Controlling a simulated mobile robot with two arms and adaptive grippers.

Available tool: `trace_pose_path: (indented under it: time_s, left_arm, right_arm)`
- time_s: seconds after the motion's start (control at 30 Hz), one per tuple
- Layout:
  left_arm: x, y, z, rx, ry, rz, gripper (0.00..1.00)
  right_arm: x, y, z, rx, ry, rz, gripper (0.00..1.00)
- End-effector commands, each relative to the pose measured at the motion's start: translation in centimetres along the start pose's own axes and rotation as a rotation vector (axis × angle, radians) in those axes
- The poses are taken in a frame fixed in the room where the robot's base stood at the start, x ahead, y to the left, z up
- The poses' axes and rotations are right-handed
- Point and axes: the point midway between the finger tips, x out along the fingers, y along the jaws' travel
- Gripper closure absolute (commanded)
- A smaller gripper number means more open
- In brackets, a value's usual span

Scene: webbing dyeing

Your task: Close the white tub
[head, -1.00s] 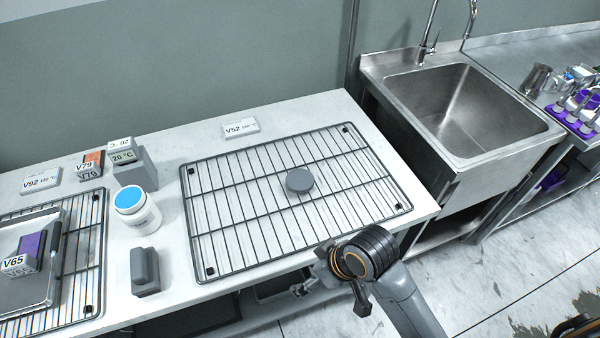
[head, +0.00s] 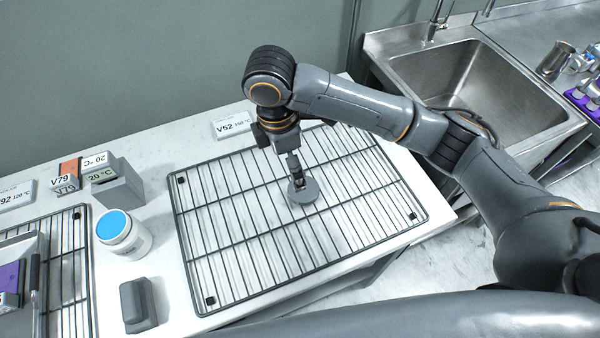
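The white tub (head: 130,244) stands open on the white table at the left, with a flat blue surface showing inside its rim. A round grey lid (head: 312,194) lies on the wire rack (head: 240,239). My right gripper (head: 297,184) points down over the lid, its fingertips at the lid's knob or top. The fingers look close together, but whether they are shut on the lid is too small to tell. My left gripper is not in view.
A grey block (head: 138,305) stands in front of the tub. A grey holder (head: 118,186) with temperature cards is behind it. A V52 label (head: 232,125) stands behind the rack. A second rack (head: 72,260) is at the left and a sink (head: 470,90) at the right.

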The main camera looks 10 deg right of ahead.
Motion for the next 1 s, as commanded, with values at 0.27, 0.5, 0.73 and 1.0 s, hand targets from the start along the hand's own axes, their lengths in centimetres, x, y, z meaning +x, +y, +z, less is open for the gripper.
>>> trace_pose_path:
  time_s: [0.27, 0.5, 0.73, 1.0]
  left_arm:
    - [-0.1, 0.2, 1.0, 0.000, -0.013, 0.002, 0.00]
    - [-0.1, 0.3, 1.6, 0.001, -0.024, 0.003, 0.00]
    - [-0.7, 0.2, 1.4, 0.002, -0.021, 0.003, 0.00]
    - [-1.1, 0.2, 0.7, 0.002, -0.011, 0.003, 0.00]
  right_arm:
    - [-1.0, 0.6, 1.3, -0.023, -0.051, -0.012, 0.02]
    - [-0.9, 0.6, 1.3, -0.022, -0.050, -0.011, 0.02]
    - [2.6, 0.4, 1.5, -0.020, -0.051, -0.017, 0.02]
    - [7.0, 0.5, 1.7, -0.021, -0.049, -0.012, 0.02]
